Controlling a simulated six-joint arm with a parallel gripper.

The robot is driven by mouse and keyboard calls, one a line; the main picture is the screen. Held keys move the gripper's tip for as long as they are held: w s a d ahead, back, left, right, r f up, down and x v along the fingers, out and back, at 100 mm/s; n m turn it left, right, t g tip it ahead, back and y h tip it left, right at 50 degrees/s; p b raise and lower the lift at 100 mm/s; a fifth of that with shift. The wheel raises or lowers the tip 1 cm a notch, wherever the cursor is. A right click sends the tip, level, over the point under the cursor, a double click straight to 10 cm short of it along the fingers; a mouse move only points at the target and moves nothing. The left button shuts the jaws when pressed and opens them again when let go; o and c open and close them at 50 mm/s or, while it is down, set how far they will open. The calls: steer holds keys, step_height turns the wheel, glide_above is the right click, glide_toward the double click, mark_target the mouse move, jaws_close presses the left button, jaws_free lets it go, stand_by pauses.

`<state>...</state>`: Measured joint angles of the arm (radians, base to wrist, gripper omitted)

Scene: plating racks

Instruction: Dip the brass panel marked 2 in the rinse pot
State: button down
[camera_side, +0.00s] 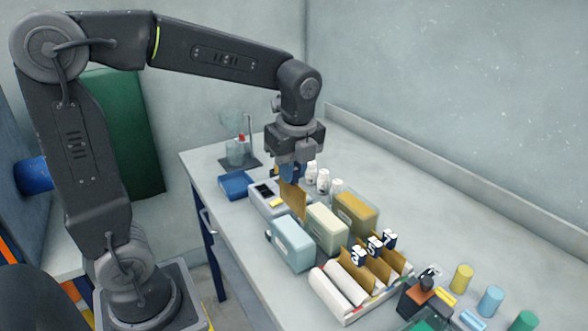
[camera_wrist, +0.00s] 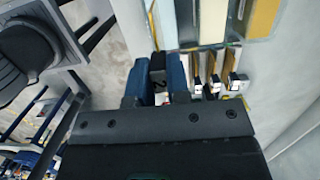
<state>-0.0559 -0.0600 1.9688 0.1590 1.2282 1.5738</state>
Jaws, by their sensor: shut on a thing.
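The pots are light blue (camera_side: 292,248), cream (camera_side: 326,230) and yellow-brown (camera_side: 357,215); I cannot tell which is the rinse pot. The panel seems just beyond the light blue and cream pots; whether it touches them is unclear.
White bottles (camera_side: 323,182) stand behind the panel. A blue tray (camera_side: 237,186) lies to the left. Colored cylinders (camera_side: 490,301) stand at the right.

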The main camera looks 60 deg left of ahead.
mark_target(293, 210)
steer(key=shift+f, duration=0.2)
steer(key=shift+f, duration=5.7)
steer(key=shift+f, duration=0.15)
steer(key=shift+r, duration=4.3)
